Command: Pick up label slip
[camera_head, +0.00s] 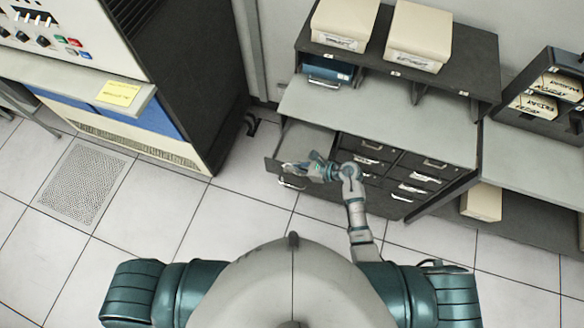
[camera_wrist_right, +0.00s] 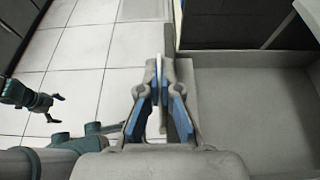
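I cannot tell which thing is the label slip. A yellow paper (camera_head: 118,93) lies on the console ledge at the left, and small white labels (camera_head: 371,161) are on the closed drawer fronts. My right gripper (camera_head: 288,167) is at the front edge of the pulled-out drawer (camera_head: 305,138). In the wrist view, the fingers of my right gripper (camera_wrist_right: 163,72) are close together beside the drawer's front wall; whether they hold anything is unclear. The drawer's visible floor (camera_wrist_right: 250,100) looks bare. My left gripper (camera_wrist_right: 57,109) appears at the left of the wrist view, open and empty, away from the drawer.
The grey desk top (camera_head: 390,115) above the drawers is clear. Two cream boxes (camera_head: 345,22) (camera_head: 418,38) stand on the upper shelf, with a blue binder (camera_head: 328,68) below. A dark rack (camera_head: 545,95) holds card trays at the right. The tiled floor (camera_head: 230,215) is open.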

